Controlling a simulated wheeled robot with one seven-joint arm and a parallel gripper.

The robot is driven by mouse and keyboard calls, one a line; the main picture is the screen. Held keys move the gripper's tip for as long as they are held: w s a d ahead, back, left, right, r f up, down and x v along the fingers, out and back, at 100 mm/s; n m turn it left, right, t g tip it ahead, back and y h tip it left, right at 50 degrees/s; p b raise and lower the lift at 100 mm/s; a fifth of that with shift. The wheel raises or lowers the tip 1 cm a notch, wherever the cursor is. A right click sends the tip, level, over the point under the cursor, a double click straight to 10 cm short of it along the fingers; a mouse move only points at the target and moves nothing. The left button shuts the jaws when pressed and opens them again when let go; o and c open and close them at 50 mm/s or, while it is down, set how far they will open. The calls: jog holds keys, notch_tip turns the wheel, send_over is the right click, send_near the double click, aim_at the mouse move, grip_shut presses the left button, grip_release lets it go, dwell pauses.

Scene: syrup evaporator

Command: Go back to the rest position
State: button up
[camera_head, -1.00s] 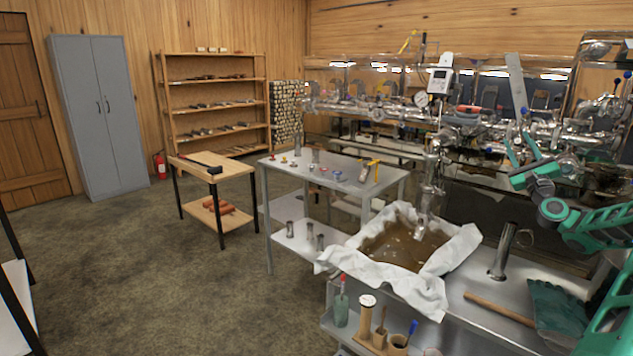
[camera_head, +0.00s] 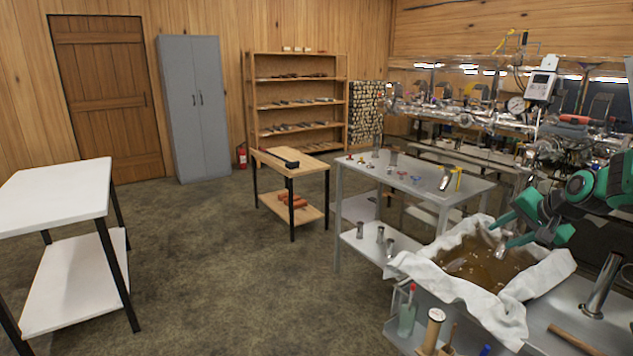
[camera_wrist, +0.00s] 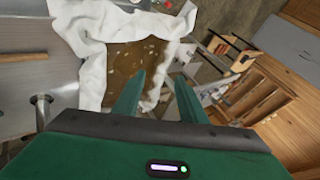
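My gripper (camera_head: 504,231) is in the head view at the right, above the cloth-lined tray (camera_head: 462,290) of brown liquid. Its two green fingers are apart with nothing between them. In the wrist view the open fingers (camera_wrist: 160,74) point toward the tray's brown liquid (camera_wrist: 127,65), with white cloth (camera_wrist: 92,75) around it. My arm comes in from the right edge of the head view.
A steel table (camera_head: 410,176) with small items stands behind the tray. Evaporator pipes and gauges (camera_head: 517,104) fill the back right. A metal cylinder (camera_head: 603,285) stands on the counter at right. A white table (camera_head: 55,190) is at left. The middle floor is clear.

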jog(key=s+a+f+n+g, duration=0.1)
jog(key=s+a+g, duration=0.1)
jog(key=s, duration=1.1)
jog(key=s+a+f+n+g, duration=0.1)
jog(key=s+a+g, duration=0.2)
jog(key=s, duration=1)
jog(key=s+a+f+n+g, duration=0.1)
jog(key=s+a+n+g, duration=0.1)
jog(key=s, duration=1.1)
jog(key=shift+s+a+f+g+h, duration=0.15)
jog(key=shift+a+g+h, duration=0.25)
jog(key=shift+a+g, duration=0.35)
jog(key=shift+d, duration=0.1)
jog(key=shift+c, duration=0.9)
